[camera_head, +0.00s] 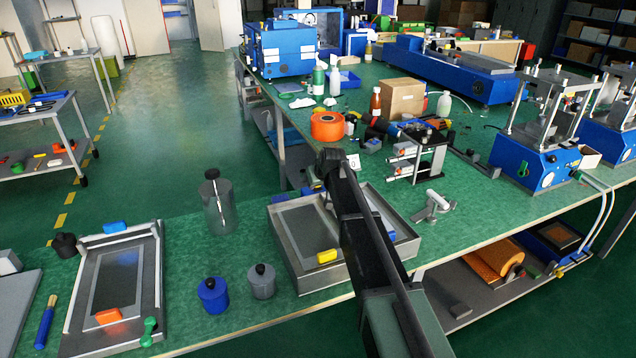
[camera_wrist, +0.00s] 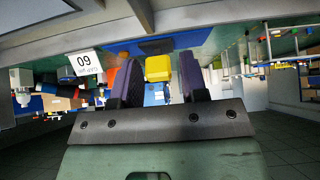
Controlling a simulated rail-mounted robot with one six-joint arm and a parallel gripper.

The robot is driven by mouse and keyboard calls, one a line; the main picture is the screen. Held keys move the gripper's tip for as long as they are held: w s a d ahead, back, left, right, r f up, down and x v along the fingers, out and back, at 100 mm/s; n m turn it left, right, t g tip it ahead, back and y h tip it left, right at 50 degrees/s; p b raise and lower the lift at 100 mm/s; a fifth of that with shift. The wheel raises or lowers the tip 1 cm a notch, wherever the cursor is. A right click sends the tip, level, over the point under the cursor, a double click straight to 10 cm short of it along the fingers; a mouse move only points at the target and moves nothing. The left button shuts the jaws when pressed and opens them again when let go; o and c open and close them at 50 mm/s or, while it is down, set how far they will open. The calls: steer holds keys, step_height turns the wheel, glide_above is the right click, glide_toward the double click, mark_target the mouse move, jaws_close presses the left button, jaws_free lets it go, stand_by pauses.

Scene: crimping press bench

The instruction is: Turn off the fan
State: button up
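I cannot pick out a fan or its switch for certain in either view. My arm reaches from the bottom of the head view over the metal tray (camera_head: 283,262), and its dark end is beside the orange roll (camera_head: 327,126). The fingers are hard to make out there. In the wrist view my gripper (camera_wrist: 160,78) has its two dark fingers apart. A yellow block (camera_wrist: 158,68) shows in the gap; I cannot tell whether it is touched or only behind. A white card marked 60 (camera_wrist: 84,64) appears upside down, left of the fingers.
The metal tray bears a yellow block (camera_head: 326,256). Around it stand a grey canister (camera_head: 217,205), a blue jar (camera_head: 212,295) and a grey jar (camera_head: 262,282). A small rack (camera_head: 428,158) and a blue press (camera_head: 540,165) are at right.

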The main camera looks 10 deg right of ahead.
steer(key=shift+o, duration=0.6)
steer(key=shift+r, duration=0.15)
steer(key=shift+s+r+p, duration=0.2)
steer(key=shift+r+p, duration=0.15)
steer(key=shift+p, duration=0.1)
steer(key=p+v, duration=0.7)
steer(key=v, duration=0.2)
steer(key=shift+s+r+p, duration=0.25)
steer(key=shift+s+p, duration=0.05)
steer(key=shift+s, duration=0.05)
steer(key=shift+d, duration=0.15)
steer(key=s+a+f+m+g+h, duration=0.1)
steer(key=s+g, duration=0.6)
steer(key=s, duration=2.7)
step_height(320, 180, down, 2)
steer(key=shift+s+a+f+m, duration=0.2)
steer(key=shift+a+m, duration=0.2)
steer(key=shift+m, duration=0.2)
